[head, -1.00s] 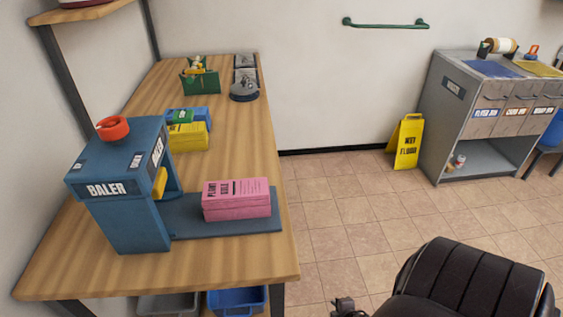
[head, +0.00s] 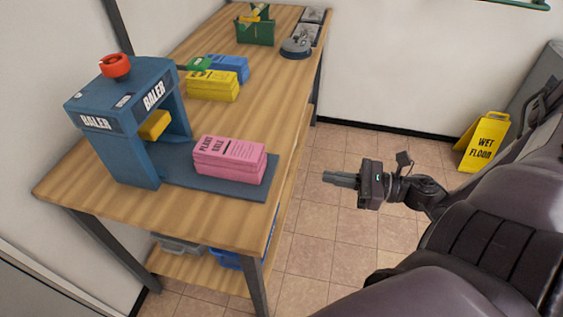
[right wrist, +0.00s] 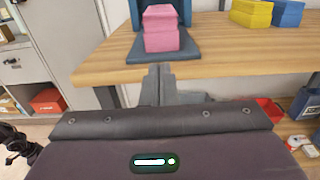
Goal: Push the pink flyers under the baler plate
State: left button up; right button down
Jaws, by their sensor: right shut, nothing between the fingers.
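A stack of pink flyers (head: 230,160) lies on the blue baler's flat bed (head: 255,188), outside the baler frame and to its right. The blue baler (head: 125,130) has a red knob on top and a yellow plate (head: 154,125) raised inside its opening. My right gripper (head: 328,179) is shut and empty, off the table's right edge, to the right of the flyers and apart from them. In the right wrist view the pink flyers (right wrist: 161,28) lie straight beyond the shut fingers (right wrist: 157,80). My left gripper is not in view.
Yellow flyers (head: 212,86) and blue flyers (head: 232,66) stand behind the baler on the wooden table (head: 225,225). A green box (head: 255,32) and a grey round item (head: 296,47) are at the far end. A yellow wet-floor sign (head: 484,142) stands on the floor.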

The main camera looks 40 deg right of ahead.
jog(key=b, duration=0.2)
send_near(263, 165)
jog(key=x, duration=0.5)
jog(key=shift+w+a+r, duration=0.1)
jog(key=shift+a, duration=0.2)
jog(key=shift+w+a, duration=0.45)
jog(key=shift+w, duration=0.05)
